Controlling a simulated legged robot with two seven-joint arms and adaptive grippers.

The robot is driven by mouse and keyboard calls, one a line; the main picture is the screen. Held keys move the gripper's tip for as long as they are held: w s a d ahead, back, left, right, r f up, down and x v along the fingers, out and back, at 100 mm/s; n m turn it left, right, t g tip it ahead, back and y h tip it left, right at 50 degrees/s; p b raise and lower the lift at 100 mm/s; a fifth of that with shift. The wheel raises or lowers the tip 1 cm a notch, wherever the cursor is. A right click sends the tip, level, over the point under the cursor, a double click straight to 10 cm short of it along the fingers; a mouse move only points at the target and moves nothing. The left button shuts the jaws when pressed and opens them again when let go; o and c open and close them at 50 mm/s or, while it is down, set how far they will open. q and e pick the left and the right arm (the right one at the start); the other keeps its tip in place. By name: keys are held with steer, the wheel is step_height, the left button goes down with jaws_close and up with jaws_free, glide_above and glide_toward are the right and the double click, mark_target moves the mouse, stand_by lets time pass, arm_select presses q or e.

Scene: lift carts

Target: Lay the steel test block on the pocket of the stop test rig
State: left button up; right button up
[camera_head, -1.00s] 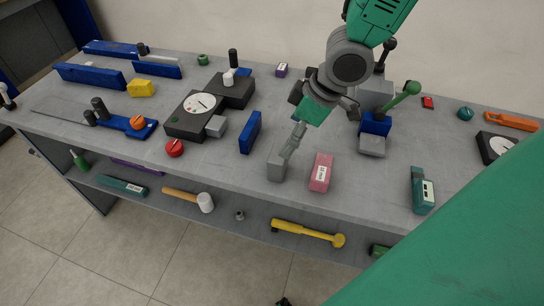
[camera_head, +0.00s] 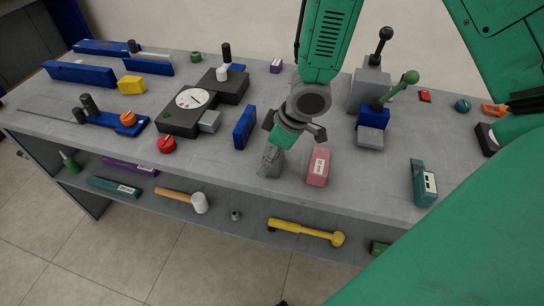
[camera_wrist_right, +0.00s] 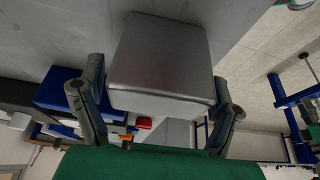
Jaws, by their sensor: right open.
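The steel test block (camera_head: 268,170) stands near the front edge of the bench, a plain grey block partly hidden by my right gripper (camera_head: 272,158). In the right wrist view the block (camera_wrist_right: 162,65) sits between the two spread fingers of that gripper (camera_wrist_right: 157,105), with a finger on each side. The gripper is open; I cannot tell whether a finger touches the block. The likely stop test rig (camera_head: 370,92) is a grey and blue unit with a black-knobbed lever and a green-balled lever, at the back right of the gripper. A grey piece (camera_head: 370,139) shows at its front. My left gripper is not in view.
A pink block (camera_head: 318,167) stands close right of the gripper, a blue block (camera_head: 244,128) close left. A black dial device (camera_head: 180,122) is farther left, a teal device (camera_head: 423,185) at right. The bench between pink block and teal device is clear.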

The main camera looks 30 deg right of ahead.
steer(key=shift+s+d, duration=0.1)
steer(key=shift+d, duration=0.15)
steer(key=c, duration=1.8)
steer(key=shift+o, duration=0.2)
steer(key=shift+r, duration=0.1)
